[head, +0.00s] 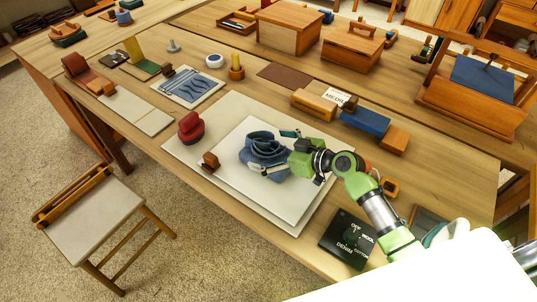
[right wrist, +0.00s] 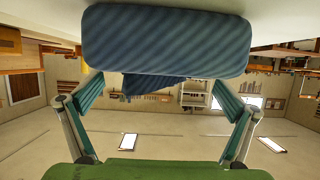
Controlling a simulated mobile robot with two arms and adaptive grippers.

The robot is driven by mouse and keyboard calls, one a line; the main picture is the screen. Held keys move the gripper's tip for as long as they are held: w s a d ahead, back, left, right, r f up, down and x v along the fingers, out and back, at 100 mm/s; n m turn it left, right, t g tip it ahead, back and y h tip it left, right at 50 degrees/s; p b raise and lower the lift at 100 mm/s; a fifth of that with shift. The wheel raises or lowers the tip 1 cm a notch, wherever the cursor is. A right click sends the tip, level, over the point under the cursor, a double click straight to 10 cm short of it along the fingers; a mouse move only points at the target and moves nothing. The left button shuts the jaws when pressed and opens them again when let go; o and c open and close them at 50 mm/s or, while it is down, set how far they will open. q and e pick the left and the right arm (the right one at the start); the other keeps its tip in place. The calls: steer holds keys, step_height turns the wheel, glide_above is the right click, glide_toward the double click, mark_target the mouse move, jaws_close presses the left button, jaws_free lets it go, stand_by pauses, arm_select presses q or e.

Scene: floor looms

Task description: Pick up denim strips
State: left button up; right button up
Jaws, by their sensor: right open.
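The denim strips (head: 259,148) lie as a blue coiled bundle on a white board (head: 240,190) near the middle of the table. In the right wrist view, a rolled, ribbed denim piece (right wrist: 165,42) fills the top centre, with a darker denim flap below it. My right gripper (head: 287,152) is just right of the bundle, its fingers open toward it. In the right wrist view, the open fingers (right wrist: 160,88) stand wide apart, with the denim just beyond them. Contact is unclear. My left gripper is out of view.
A red pincushion-like object (head: 191,127) and a small brown block (head: 210,160) stand left of the bundle. A black sign reading denim, wool and cotton (head: 348,238) lies at the front right. Wooden and blue blocks (head: 364,121) stand behind the gripper. A stool (head: 95,217) is at left.

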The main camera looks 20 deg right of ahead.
steer(key=c, duration=1.3)
steer(key=shift+r, duration=0.15)
